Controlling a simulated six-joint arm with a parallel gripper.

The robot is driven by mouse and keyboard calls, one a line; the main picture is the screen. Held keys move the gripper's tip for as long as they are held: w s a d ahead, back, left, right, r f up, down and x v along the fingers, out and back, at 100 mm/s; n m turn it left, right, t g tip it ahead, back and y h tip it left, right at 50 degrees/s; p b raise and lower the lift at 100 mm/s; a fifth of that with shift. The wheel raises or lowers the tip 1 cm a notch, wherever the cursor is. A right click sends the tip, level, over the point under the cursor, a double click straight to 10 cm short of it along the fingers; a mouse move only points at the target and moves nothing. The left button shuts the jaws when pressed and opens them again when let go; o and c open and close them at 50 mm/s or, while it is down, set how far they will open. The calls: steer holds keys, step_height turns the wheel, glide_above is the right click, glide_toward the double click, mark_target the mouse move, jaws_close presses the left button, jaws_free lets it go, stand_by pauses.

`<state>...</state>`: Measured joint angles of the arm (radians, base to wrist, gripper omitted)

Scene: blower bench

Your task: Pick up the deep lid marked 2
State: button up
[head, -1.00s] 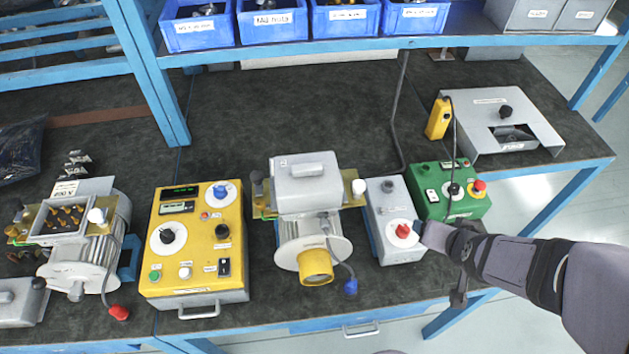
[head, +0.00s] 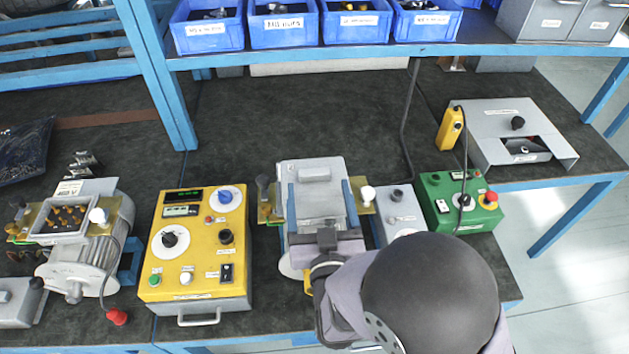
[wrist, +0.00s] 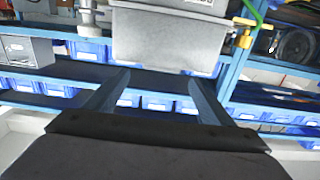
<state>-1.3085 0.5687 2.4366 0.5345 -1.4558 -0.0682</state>
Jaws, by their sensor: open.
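A grey deep lid (head: 313,173) with a raised block on top sits on the middle motor. I cannot read a number on it. It also shows large at the top of the wrist view (wrist: 165,40). My gripper (head: 319,190) is open. In the head view its two blue fingers appear at the left and right of the lid, over its front part. In the wrist view the fingers are spread below the lid, with nothing between them. Whether they touch it, I cannot tell. My arm hides most of the motor's front.
A yellow control box (head: 196,245) stands left of the motor. A grey box (head: 398,212) and a green box (head: 460,203) stand to its right. Another motor (head: 90,255) with an open terminal box is at far left. Blue bins (head: 283,32) line the shelf behind. Bench behind the motor is clear.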

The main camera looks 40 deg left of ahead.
mark_target(314, 169)
steer(key=shift+s+a, duration=0.1)
steer(key=shift+s, duration=0.05)
steer(key=shift+p+x, duration=2)
steer(key=shift+x, duration=0.95)
steer(key=shift+w+a+f, duration=0.25)
steer(key=shift+w+a, duration=0.2)
steer(key=shift+w, duration=0.15)
steer(key=c, duration=1.3)
steer(key=shift+r, duration=0.3)
steer(key=shift+r+b, duration=1.15)
steer(key=shift+r, duration=3.65)
